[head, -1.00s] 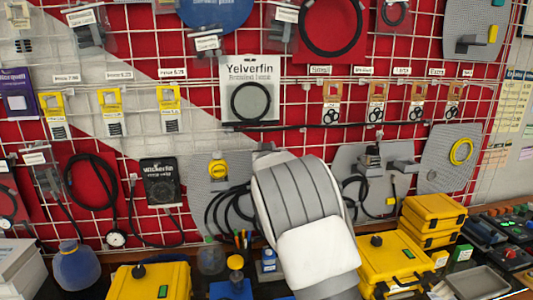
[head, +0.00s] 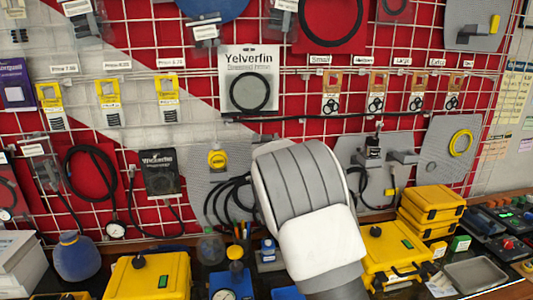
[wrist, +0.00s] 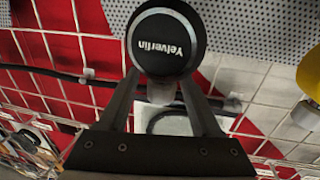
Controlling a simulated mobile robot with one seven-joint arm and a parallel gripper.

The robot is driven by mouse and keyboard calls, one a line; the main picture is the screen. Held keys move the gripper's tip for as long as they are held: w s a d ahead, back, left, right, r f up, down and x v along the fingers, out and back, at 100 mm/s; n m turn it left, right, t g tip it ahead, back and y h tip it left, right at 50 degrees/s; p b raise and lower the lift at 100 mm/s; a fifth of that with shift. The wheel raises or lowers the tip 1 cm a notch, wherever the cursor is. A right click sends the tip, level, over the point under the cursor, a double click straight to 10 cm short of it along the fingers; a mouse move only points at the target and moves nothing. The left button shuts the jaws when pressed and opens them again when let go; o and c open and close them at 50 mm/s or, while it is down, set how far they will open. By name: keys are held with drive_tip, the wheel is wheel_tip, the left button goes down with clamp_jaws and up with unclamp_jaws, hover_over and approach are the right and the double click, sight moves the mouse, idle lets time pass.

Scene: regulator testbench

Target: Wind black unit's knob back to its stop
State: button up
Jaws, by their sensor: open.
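A round black knob (wrist: 167,40) with white "Yelverfin" lettering faces my wrist camera, its lettering upside down there. My gripper (wrist: 161,82) is open, with one finger at each side of the knob's lower edge in the picture. I cannot tell whether the fingers touch it. In the head view my arm covers the knob and my gripper, just right of a yellow knob (head: 216,158) on a grey panel.
The yellow knob's round edge also shows at the right in the wrist view (wrist: 310,75). A wire grid wall with hanging packets surrounds the spot. Below are yellow cases (head: 150,277), a blue flask (head: 76,257) and a grey tray (head: 475,274).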

drive_tip(key=s+b, duration=0.3)
drive_tip(key=s, duration=1.3)
drive_tip(key=shift+d, duration=0.3)
drive_tip(key=shift+s, duration=0.1)
drive_tip(key=s+d+f+g, duration=0.2)
drive_tip(key=s+d+g, duration=0.2)
drive_tip(key=s, duration=0.8)
drive_tip(key=s+d+f+g, duration=0.3)
drive_tip(key=s+d, duration=0.3)
drive_tip(key=s, duration=0.7)
drive_tip(key=s+d+f+g, duration=0.3)
drive_tip(key=s+d+g, duration=0.2)
drive_tip(key=s, duration=0.7)
drive_tip(key=shift+s+f+h, duration=0.2)
drive_tip(key=shift+s+h, duration=0.1)
drive_tip(key=shift+s, duration=0.1)
